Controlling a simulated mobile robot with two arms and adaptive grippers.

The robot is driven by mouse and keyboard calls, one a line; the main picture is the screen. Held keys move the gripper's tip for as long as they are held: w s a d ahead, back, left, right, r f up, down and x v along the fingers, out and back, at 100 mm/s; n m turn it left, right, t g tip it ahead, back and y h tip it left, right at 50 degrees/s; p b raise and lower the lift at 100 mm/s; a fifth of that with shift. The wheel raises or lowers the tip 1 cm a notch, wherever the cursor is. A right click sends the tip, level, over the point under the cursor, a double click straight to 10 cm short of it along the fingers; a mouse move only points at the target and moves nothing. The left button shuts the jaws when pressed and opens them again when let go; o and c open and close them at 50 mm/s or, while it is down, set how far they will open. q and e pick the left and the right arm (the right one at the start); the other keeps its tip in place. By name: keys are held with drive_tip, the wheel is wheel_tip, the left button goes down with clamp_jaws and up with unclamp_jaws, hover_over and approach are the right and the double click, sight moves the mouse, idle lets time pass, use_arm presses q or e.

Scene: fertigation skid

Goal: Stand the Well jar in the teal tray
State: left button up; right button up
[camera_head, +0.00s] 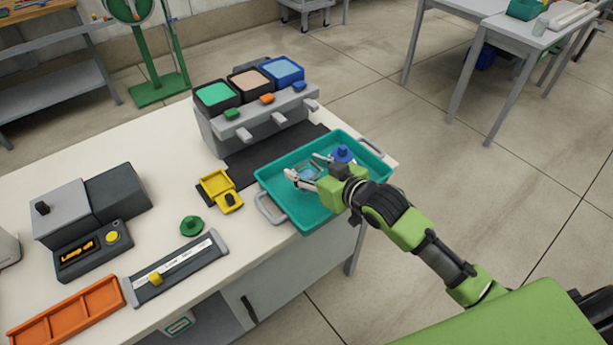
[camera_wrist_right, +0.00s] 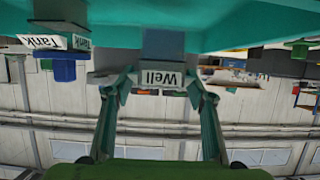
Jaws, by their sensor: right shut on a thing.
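The Well jar (camera_wrist_right: 162,44) shows upside down in the wrist view, with a white "Well" label facing me. My right gripper (camera_wrist_right: 160,86) is shut on it, one finger on each side. In the head view the right gripper (camera_head: 318,178) is over the teal tray (camera_head: 290,204), and the clear jar (camera_head: 306,174) between its fingers is inside the tray outline. The jar looks upright. Its base is close to the tray floor; I cannot tell whether it touches. My left gripper is not in view.
A blue-capped jar (camera_head: 343,154) labelled "Tank" stands in the tray, beyond my gripper; its blue cap (camera_wrist_right: 63,68) shows in the wrist view. A dispenser (camera_head: 262,118) stands behind the tray. A yellow holder (camera_head: 220,190) and a green cap (camera_head: 191,225) lie left. The tray's near-left floor is clear.

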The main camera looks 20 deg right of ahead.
drive_tip(key=shift+f, duration=1.6)
drive_tip(key=shift+f, duration=0.1)
drive_tip(key=o, duration=1.1)
drive_tip(key=shift+o, duration=0.2)
drive_tip(key=v, duration=1.2)
drive_tip(key=shift+w, duration=0.1)
